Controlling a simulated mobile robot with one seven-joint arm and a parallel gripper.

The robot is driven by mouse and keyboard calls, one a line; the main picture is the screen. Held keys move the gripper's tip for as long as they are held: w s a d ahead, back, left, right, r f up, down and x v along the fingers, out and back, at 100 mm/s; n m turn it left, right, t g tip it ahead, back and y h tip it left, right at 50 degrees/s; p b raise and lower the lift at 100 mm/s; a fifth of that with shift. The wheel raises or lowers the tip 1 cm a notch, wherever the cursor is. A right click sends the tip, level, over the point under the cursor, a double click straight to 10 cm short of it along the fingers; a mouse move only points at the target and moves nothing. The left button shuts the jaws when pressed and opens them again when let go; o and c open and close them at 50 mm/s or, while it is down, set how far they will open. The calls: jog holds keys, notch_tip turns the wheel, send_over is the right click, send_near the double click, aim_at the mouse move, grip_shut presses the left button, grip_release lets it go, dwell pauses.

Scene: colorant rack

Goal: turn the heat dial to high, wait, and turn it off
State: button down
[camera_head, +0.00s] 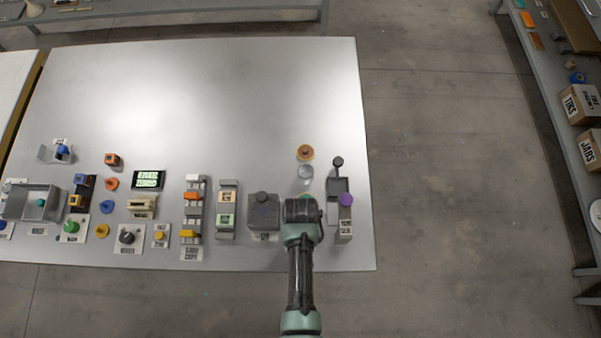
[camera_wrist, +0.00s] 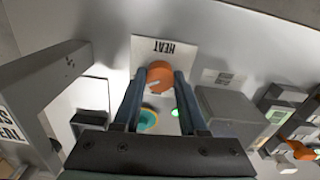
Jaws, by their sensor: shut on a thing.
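The orange round heat dial (camera_wrist: 160,73) sits by a white plate marked HEAT (camera_wrist: 165,48), which reads upside down in the wrist view. My gripper (camera_wrist: 160,82) has its two dark fingers closed on the dial's sides. The dial's pointing direction is too small to tell. In the head view my gripper and wrist (camera_head: 302,210) cover this spot near the table's front right, so the dial is hidden there.
A grey box (camera_head: 263,212) stands just left of my wrist. An orange disc (camera_head: 305,152) lies behind. The table's (camera_head: 220,95) back half is clear.

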dwell(0.5)
jog(key=shift+c, duration=2.2)
grip_release()
notch_tip(320, 180, up, 13)
